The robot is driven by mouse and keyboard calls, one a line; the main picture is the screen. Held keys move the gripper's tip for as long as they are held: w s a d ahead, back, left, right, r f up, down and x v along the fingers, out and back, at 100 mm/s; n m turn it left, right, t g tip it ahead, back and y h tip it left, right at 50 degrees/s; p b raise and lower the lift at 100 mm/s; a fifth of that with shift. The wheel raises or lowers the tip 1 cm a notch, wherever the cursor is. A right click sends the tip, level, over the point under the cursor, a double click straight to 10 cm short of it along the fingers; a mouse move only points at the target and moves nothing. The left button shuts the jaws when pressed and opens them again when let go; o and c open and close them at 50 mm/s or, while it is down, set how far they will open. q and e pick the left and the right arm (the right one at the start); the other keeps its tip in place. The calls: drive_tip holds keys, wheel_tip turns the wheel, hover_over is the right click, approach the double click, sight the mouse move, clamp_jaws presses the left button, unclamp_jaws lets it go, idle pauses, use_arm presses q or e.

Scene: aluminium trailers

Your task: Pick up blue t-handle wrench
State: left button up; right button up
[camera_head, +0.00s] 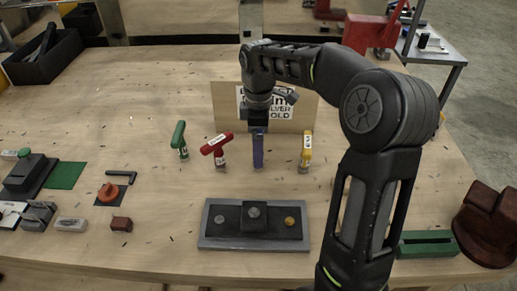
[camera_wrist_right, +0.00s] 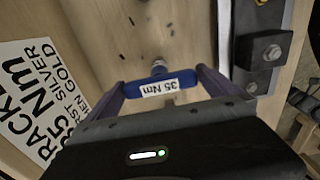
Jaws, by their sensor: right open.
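The blue T-handle wrench (camera_wrist_right: 160,85) shows in the right wrist view, with a white "35 Nm" label on its handle. Its handle lies between the two fingers of my right gripper (camera_wrist_right: 161,88), its ends close to them; I cannot tell whether they touch. The gripper is open. In the head view my right gripper (camera_head: 258,150) points down between the red and yellow wrenches and mostly hides the blue wrench. My left gripper is not in view.
A green wrench (camera_head: 180,141) and red wrench (camera_head: 217,148) stand to the left, a yellow wrench (camera_head: 306,150) to the right. A printed sign (camera_head: 225,100) stands behind. A grey plate with bolts (camera_head: 215,243) lies in front.

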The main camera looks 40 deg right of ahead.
drive_tip(key=shift+f, duration=1.6)
drive_tip(key=shift+c, duration=0.6)
drive_tip(key=c, duration=1.6)
drive_tip(key=shift+r, duration=0.15)
wheel_tip(320, 180, up, 10)
drive_tip(key=shift+f, duration=0.1)
